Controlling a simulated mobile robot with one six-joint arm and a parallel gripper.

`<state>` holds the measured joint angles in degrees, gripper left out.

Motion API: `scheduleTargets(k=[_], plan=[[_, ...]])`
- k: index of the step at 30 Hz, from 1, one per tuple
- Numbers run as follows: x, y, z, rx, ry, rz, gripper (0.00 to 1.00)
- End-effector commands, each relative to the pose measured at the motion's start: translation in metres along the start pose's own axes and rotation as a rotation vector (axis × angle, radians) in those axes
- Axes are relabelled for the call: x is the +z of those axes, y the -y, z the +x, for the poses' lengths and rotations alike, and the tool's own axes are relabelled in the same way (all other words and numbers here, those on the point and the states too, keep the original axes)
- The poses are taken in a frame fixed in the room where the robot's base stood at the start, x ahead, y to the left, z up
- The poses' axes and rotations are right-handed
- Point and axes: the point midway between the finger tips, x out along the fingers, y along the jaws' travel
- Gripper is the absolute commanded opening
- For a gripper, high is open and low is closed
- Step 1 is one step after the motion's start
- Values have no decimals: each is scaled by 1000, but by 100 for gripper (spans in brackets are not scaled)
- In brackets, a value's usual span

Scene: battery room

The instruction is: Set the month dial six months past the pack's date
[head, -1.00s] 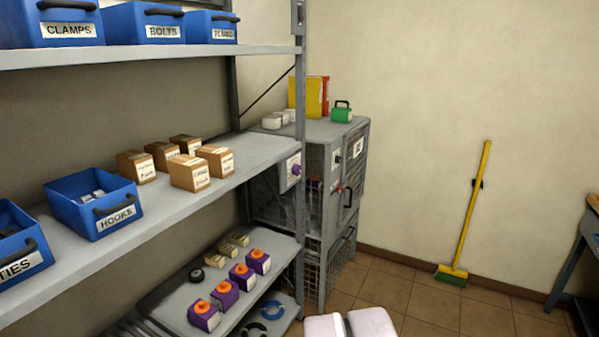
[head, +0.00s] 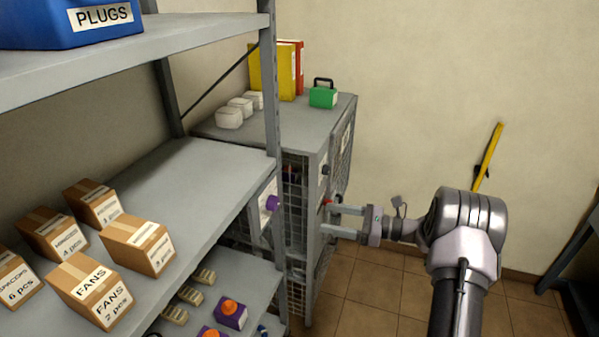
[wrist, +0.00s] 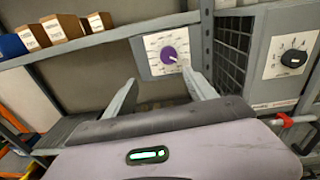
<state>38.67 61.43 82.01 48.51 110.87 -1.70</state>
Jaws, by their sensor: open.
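A purple dial (head: 272,203) sits on a pale plate at the end of the shelf. In the wrist view the purple dial (wrist: 168,54) is at the centre of its printed white plate (wrist: 148,68); the markings are too small to read. My gripper (head: 328,218) is open and empty, to the right of the dial in the head view. In the wrist view its two fingers (wrist: 160,80) point toward the plate, apart from each other. Purple packs with orange caps (head: 231,314) stand on the lower shelf; no date on them is readable.
A mesh cabinet (head: 318,150) stands right of the dial, with a black knob (wrist: 293,58) on a white plate and a red-ended handle (wrist: 278,121). Cardboard boxes (head: 140,245) stand on the middle shelf. The floor (head: 375,290) right of the cabinet is partly clear.

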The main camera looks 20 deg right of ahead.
Motion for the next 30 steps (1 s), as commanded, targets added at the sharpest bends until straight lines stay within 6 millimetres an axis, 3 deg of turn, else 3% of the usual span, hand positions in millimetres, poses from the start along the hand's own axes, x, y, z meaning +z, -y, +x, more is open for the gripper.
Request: scheduleTargets(k=[2,5,8,18,21,30], plan=[[-8,8,-8,-35,34,30,64],[-12,12,-3,-45,48,40,64],[-12,11,20,-41,47,39,64],[-8,15,122,-38,44,37,64],[-7,16,142,-40,44,37,64],[-5,18,164,-42,43,38,64]])
